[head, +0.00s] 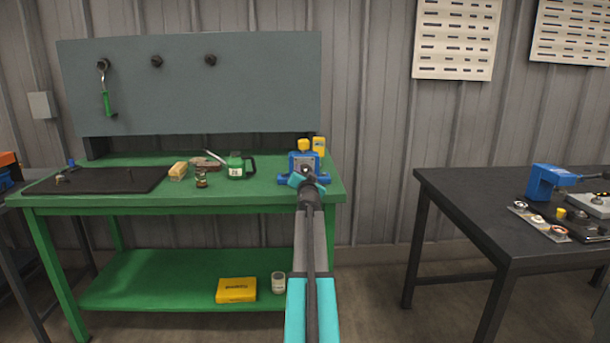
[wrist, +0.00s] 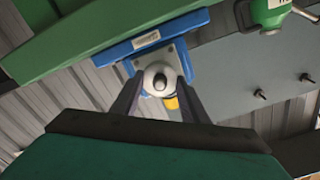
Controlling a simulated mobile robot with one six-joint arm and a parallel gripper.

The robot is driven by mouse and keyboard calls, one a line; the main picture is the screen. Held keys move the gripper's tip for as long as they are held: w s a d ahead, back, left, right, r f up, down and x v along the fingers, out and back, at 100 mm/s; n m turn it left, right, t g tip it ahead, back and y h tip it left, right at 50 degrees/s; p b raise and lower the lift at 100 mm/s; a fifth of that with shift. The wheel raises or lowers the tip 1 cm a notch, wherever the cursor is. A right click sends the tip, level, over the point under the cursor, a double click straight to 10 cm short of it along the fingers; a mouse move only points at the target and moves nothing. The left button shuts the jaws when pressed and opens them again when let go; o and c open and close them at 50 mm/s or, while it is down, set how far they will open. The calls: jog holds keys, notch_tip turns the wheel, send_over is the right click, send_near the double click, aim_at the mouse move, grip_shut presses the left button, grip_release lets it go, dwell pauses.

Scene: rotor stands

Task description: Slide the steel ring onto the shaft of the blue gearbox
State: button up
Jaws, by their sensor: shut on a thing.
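The blue gearbox (head: 295,160) stands at the right end of the green bench, with a yellow cap on top. In the wrist view, the gearbox (wrist: 189,20) shows its grey face plate straight ahead of my gripper (wrist: 160,88). My fingers are shut on the steel ring (wrist: 149,75), a pale round shape between the fingertips. A dark-rimmed shaft end (wrist: 160,83) shows in the middle of the ring. I cannot tell how far the ring is along the shaft. In the head view my gripper (head: 306,178) covers the gearbox front and hides the ring.
A dark table (head: 450,190) with another blue device (head: 545,182) stands at right.

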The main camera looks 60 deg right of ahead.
jog(key=shift+x, duration=1)
dwell(0.4)
jog(key=o, duration=1.5)
jog(key=shift+o, duration=0.2)
jog(key=shift+s+a, duration=0.1)
jog(key=shift+a, duration=0.05)
jog(key=v, duration=0.8)
jog(key=shift+s+a+b, duration=0.2)
jog(key=shift+a+b, duration=0.05)
jog(key=shift+b, duration=0.1)
dwell(0.6)
jog(key=shift+w, duration=0.1)
dwell(0.4)
